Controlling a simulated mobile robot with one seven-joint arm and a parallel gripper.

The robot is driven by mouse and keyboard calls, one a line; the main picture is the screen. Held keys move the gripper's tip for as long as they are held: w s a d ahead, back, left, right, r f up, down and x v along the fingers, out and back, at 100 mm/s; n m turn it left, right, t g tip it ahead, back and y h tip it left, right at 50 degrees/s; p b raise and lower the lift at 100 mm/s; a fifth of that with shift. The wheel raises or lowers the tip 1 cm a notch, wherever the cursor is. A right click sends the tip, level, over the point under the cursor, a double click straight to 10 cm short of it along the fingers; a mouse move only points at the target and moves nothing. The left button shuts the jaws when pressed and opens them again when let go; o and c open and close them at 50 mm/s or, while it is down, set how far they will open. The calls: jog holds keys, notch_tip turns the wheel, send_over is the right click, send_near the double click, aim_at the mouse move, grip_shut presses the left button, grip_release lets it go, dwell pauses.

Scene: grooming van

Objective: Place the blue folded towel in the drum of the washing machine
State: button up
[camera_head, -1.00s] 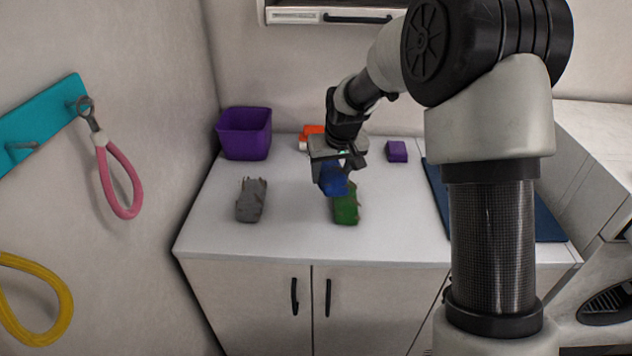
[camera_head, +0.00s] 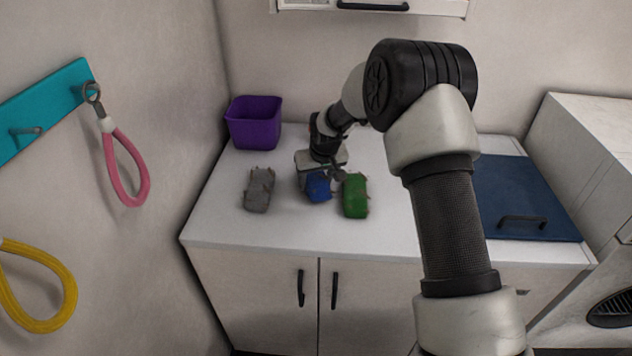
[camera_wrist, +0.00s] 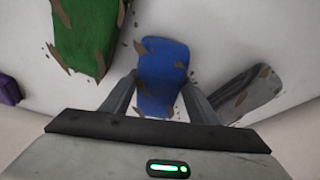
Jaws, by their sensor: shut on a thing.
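The blue folded towel (camera_head: 318,187) is between the fingers of my gripper (camera_head: 320,183) at the white counter, with the grey bundle to its left and the green bundle to its right. In the wrist view the blue towel (camera_wrist: 162,75) sits between both fingers of my gripper (camera_wrist: 160,88), which is shut on it. Brown flecks show on and around it. I cannot tell whether it touches the counter. At the right edge, a white unit with a dark rounded opening (camera_head: 612,308) is partly in view; I cannot tell whether it is the washing machine.
A grey bundle (camera_head: 259,189) and a green bundle (camera_head: 355,196) lie close on either side. A purple bin (camera_head: 254,124) stands at the back left. A dark blue panel with a handle (camera_head: 520,200) is on the right. The counter's front left (camera_head: 225,225) is clear.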

jog(key=shift+f, duration=0.45)
jog(key=shift+f, duration=0.25)
jog(key=o, duration=1)
jog(key=shift+r, duration=0.1)
jog(key=shift+o, duration=0.2)
